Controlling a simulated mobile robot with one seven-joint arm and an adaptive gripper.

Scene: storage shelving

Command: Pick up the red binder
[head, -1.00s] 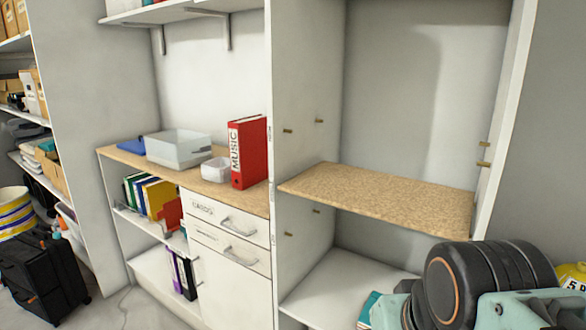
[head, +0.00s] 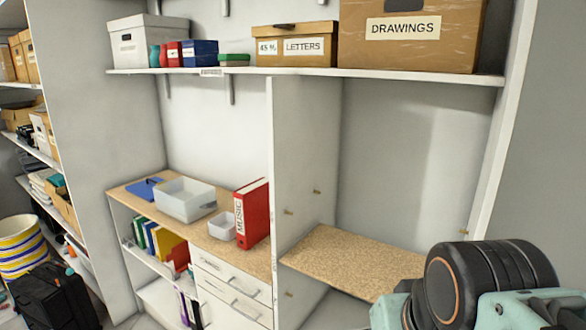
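The red binder (head: 255,211) stands upright on the wooden counter top (head: 222,247) in the head view, with its white "MUSIC" label on the spine. It is near the counter's right end, close to the white divider panel. Part of my arm shows at the lower right, well to the right of the binder and apart from it. My gripper's fingers are not in view.
A small white bin (head: 222,227) sits just left of the binder, and a larger clear bin (head: 186,199) is beyond it. A white divider panel (head: 300,170) stands right of the binder. The wooden shelf (head: 350,262) is bare. Boxes, including a "DRAWINGS" box (head: 410,50), line the upper shelf.

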